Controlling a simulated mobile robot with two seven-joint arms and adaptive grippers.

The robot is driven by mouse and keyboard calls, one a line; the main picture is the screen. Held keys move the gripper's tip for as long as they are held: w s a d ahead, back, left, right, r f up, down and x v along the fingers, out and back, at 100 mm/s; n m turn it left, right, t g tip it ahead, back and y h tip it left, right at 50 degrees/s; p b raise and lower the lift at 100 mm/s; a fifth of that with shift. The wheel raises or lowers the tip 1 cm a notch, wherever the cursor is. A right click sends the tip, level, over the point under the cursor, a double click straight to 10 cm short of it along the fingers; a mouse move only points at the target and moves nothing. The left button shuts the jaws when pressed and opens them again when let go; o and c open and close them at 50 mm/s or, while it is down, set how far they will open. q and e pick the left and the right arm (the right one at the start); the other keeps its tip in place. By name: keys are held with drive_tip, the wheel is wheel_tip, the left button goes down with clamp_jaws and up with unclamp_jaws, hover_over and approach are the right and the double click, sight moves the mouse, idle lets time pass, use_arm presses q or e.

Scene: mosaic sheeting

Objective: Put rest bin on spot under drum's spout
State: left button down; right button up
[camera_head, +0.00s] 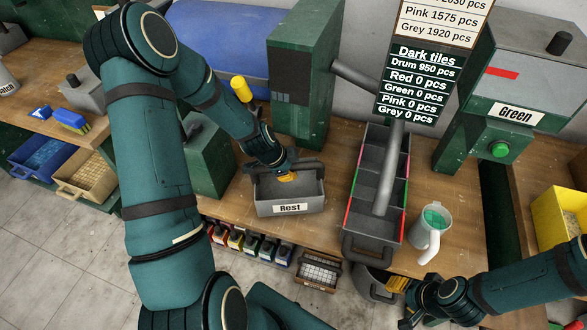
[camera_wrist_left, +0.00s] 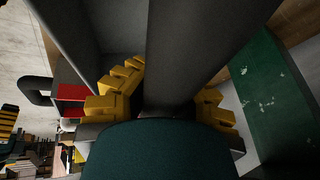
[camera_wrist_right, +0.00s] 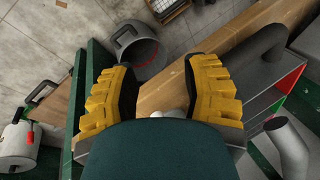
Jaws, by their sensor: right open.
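The rest bin (camera_head: 291,208) is a small grey open box labelled "Rest", upright at the bench's front edge, left of centre. My left gripper (camera_head: 287,174) reaches down at its handle. In the left wrist view the dark grey handle (camera_wrist_left: 190,45) passes between its yellow fingers, which close on it. I cannot tell whether the bin touches the bench. The blue drum (camera_head: 225,45) lies behind, partly hidden by my left arm. A grey spout pipe (camera_head: 352,75) sticks out of the green housing at its right. My right gripper (camera_wrist_right: 162,90) is open and empty near the bench's front edge.
A long grey divided tray (camera_head: 352,215) with red and green edges stands right of the bin, below a slanted grey pipe (camera_head: 394,165). A grey bucket (camera_wrist_right: 137,50) and a crate (camera_head: 318,270) are below the bench.

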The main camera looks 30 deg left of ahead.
use_arm(q)
drive_tip(key=w+f, duration=0.2)
drive_tip(key=w, duration=0.1)
drive_tip(key=shift+w+a+f+b, duration=0.15)
drive_tip(key=shift+a+f+b, duration=0.1)
drive_tip(key=shift+a+b, duration=0.1)
drive_tip(key=shift+r, duration=0.1)
drive_tip(key=c, duration=1.1)
unclamp_jaws()
drive_tip(key=shift+c, duration=0.2)
drive_tip(key=p+v, duration=0.1)
drive_tip(key=v, duration=0.6)
drive_tip(key=shift+r+p, duration=0.2)
drive_tip(key=shift+p, duration=0.15)
drive_tip(key=shift+a, duration=0.1)
